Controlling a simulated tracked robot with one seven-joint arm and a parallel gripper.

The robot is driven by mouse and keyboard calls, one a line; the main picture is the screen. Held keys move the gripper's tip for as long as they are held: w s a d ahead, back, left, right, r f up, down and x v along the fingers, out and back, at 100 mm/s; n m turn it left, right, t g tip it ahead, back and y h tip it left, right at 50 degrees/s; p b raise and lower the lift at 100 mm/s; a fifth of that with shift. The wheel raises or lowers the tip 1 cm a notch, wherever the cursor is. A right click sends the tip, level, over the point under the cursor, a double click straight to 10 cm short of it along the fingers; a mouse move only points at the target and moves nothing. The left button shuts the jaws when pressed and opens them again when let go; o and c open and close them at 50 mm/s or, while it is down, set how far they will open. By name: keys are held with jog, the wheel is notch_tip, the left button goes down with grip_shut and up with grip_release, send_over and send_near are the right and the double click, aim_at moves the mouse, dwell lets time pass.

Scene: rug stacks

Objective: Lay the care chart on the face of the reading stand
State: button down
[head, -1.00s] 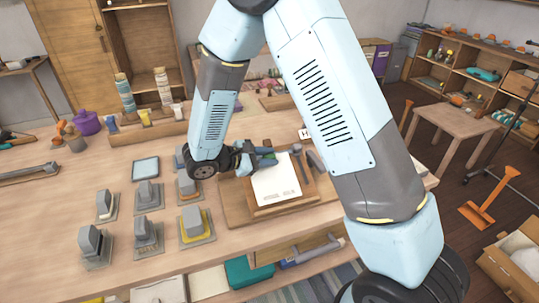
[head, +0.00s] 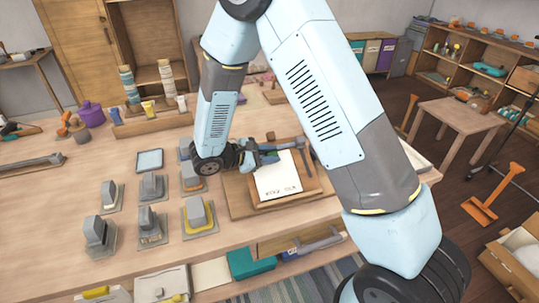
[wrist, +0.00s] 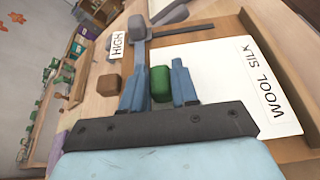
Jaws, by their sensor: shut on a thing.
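The care chart (head: 277,180) is a white sheet marked WOOL and SILK; it also shows in the wrist view (wrist: 222,75). It lies over the sloping wooden reading stand (head: 312,182), with wood showing around it. Whether it rests flat on the face or hovers just above it, I cannot tell. My gripper (head: 266,157) is at the chart's far left edge. In the wrist view its blue fingers (wrist: 160,88) stand either side of a green block (wrist: 161,84), apparently the chart's grip. The far part of the stand is partly hidden by my arm.
Several grey blocks on square bases (head: 152,186) stand on the table to the left. A grey hammer-shaped tool (wrist: 138,30), a brown block (wrist: 108,85) and a HIGH label (wrist: 118,45) are close to my fingers. Bare tabletop (head: 60,205) lies at far left.

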jog(key=shift+w+f, duration=0.15)
jog(key=shift+f, duration=0.1)
dwell(0.3)
jog(key=c, duration=0.8)
grip_release()
jog(key=shift+a, duration=0.15)
jog(key=v, duration=1.3)
jog(key=s+d+r+m+g+y, duration=0.2)
jog(key=d+r+m+g+y, duration=0.15)
jog(key=d+r, duration=0.45)
jog(key=s+d+r+m+g+y, duration=0.2)
jog(key=d+r+m, duration=0.4)
jog(key=d, duration=0.4)
jog(key=s+d+r+m+t+y, duration=0.1)
jog(key=s+d+r+m+y, duration=0.1)
jog(key=s+d+r, duration=0.1)
jog(key=s+d+r+m+t+y, duration=0.2)
jog(key=s+d+r+m+y, duration=0.1)
jog(key=s+d+r, duration=0.1)
jog(key=s+d+r+m+t+y, duration=0.2)
jog(key=s+d+r, duration=0.1)
jog(key=s+d, duration=0.2)
jog(key=shift+s+d+r+m+t, duration=0.1)
jog(key=shift+s+r+m+t, duration=0.05)
jog(key=shift+s, duration=0.25)
jog(key=shift+s+r+m+t, duration=0.1)
jog(key=shift+s+r, duration=0.05)
jog(key=shift+s, duration=0.25)
